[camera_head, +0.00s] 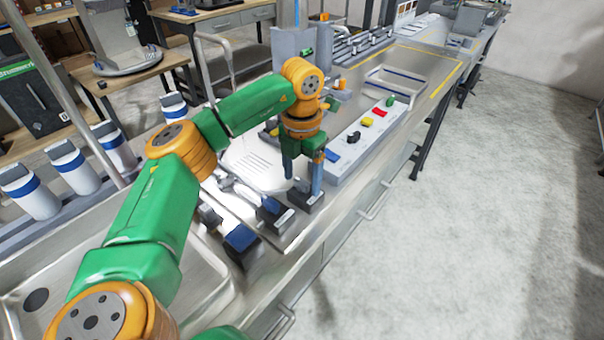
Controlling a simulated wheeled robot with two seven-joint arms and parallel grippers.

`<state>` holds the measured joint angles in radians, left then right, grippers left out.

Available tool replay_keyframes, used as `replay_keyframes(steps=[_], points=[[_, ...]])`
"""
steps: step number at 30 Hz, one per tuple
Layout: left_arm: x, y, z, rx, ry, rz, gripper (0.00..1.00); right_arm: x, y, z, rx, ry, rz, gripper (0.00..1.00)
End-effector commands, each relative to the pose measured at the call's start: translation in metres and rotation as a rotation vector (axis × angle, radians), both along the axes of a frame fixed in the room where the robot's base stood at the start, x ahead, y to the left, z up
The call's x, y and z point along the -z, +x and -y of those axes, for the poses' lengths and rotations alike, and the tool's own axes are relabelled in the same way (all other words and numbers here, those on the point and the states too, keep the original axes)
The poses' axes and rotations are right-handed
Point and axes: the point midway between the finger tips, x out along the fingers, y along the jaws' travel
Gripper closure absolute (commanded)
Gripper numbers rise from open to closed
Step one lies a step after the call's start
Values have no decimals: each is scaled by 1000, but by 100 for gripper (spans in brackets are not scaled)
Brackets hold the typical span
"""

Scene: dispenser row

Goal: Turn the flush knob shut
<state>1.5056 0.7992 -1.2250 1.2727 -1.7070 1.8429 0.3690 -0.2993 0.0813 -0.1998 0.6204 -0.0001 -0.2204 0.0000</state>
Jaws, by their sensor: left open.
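My left arm reaches in from the left, and its gripper (303,182) points down over the front edge of the steel counter. Its two fingers are apart, with nothing visible between them. The right fingertip is at or just above a dark block (307,199); I cannot tell whether they touch. A white panel (346,170) just right of the gripper carries a black knob-like piece (354,137) and several coloured pieces. I cannot tell which piece is the flush knob, or its setting. My right gripper is not in view.
More dark blocks with blue tops (241,238) stand left along the counter's front. A sink basin (205,292) is at the lower left, and white-and-blue canisters (73,166) stand behind. A wire tray (408,82) lies beyond the panel. The floor at right is clear.

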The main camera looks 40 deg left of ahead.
Motion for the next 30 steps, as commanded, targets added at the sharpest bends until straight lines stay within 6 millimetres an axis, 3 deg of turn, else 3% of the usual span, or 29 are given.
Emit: replay_keyframes(steps=[6, 12, 15, 23, 30], points=[[1, 0, 0, 0, -1, 0, 25, 0, 0, 0, 0, 0, -1, 50], [1, 0, 0, 1, -1, 1, 79, 0, -1, 0, 0, 0, -1, 50], [1, 0, 1, 1, -2, 1, 100, 0, -1, 0, 0, 0, -1, 50], [0, 0, 1, 29, -2, 1, 100, -2, -1, 0, 0, 1, -1, 50], [-1, 1, 1, 162, -2, 2, 100, -10, -1, -1, 0, 2, -1, 50]])
